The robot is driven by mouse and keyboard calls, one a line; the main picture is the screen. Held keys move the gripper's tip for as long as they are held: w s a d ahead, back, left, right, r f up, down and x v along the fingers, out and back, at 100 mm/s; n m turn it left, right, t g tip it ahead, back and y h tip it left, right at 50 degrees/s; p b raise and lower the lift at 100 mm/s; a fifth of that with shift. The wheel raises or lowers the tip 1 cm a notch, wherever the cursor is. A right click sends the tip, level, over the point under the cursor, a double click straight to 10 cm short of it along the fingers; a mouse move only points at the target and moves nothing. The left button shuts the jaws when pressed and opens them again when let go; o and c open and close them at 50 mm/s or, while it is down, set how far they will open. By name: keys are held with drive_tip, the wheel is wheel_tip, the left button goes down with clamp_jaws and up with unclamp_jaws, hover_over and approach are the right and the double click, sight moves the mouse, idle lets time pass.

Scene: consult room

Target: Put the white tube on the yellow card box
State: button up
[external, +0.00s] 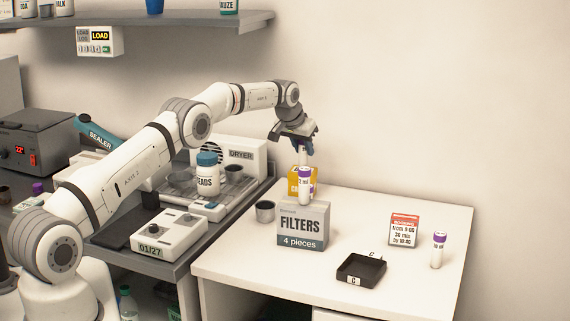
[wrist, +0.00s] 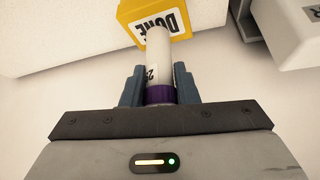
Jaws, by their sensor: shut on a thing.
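My gripper (external: 303,143) is above the back part of the white table. It is shut on a white tube (wrist: 159,58) with a purple cap. The purple cap end is between the fingers (wrist: 158,88), and the white end points away from my gripper. The tube (external: 302,157) hangs below my gripper in the external view. The yellow card box (external: 292,182), marked DONE in the wrist view (wrist: 138,18), is beneath the tube. The tube's far end overlaps the box in the wrist view; I cannot tell whether they touch. The FILTERS box partly hides the yellow box.
Another purple-capped tube (external: 305,190) stands upright at the FILTERS box (external: 302,226), close in front of the yellow box. A metal cup (external: 265,212) is on the left. A black tray (external: 361,270), a red-white sign (external: 404,230) and another tube (external: 437,250) are on the right.

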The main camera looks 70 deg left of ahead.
drive_tip(key=shift+f, duration=0.1)
drive_tip(key=shift+f, duration=0.2)
drive_tip(key=o, duration=1)
drive_tip(key=shift+o, duration=0.2)
drive_tip(key=shift+r, duration=0.3)
drive_tip(key=b+v, duration=0.3)
drive_tip(key=v, duration=0.8)
drive_tip(key=shift+s+d+r+b, duration=0.2)
drive_tip(key=shift+r+b, duration=0.1)
drive_tip(key=shift+b, duration=0.1)
